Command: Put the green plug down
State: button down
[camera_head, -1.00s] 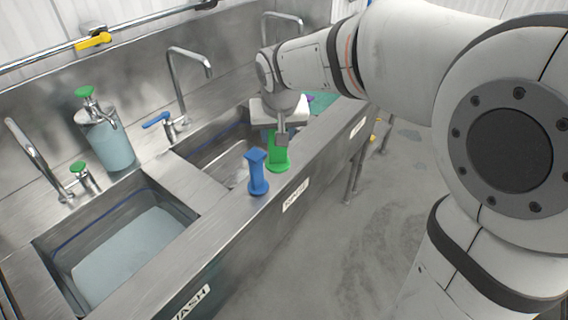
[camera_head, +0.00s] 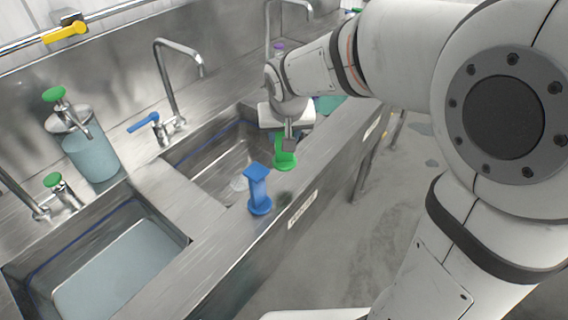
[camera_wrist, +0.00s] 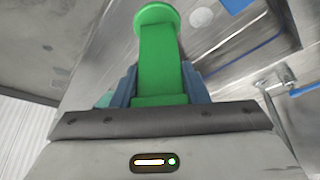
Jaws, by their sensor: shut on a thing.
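The green plug (camera_head: 285,156) is in my gripper (camera_head: 288,141), over the front rim of the sink counter in the head view. In the wrist view the green plug (camera_wrist: 160,55) points away from my gripper (camera_wrist: 158,92), with its round flange at the far end. My gripper is shut on it. A dark shadow lies on the rim below and in front of the plug, so it appears raised a little. The exact gap to the metal is hard to tell.
A blue plug (camera_head: 259,190) stands upright on the front rim, close left of the green plug. The middle basin (camera_head: 205,165) lies behind it, and a water-filled basin (camera_head: 120,265) is at left. Bare rim (camera_head: 215,245) runs toward the front left.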

aim_at(283, 156)
jog(key=f, duration=0.7)
jog(key=shift+a+f, duration=0.2)
jog(key=shift+a, duration=0.05)
jog(key=shift+f, duration=0.2)
jog(key=c, duration=0.8)
grip_release()
jog(key=shift+r, duration=0.1)
jog(key=shift+c, duration=0.2)
jog(key=v, duration=1.2)
jog(key=s+d+f+m+g, duration=0.1)
jog(key=s+d+f, duration=0.1)
jog(key=s+d, duration=1.2)
jog(key=shift+s+d+f+b, duration=0.2)
jog(key=shift+s+f+b, duration=0.1)
jog(key=shift+f+b, duration=0.1)
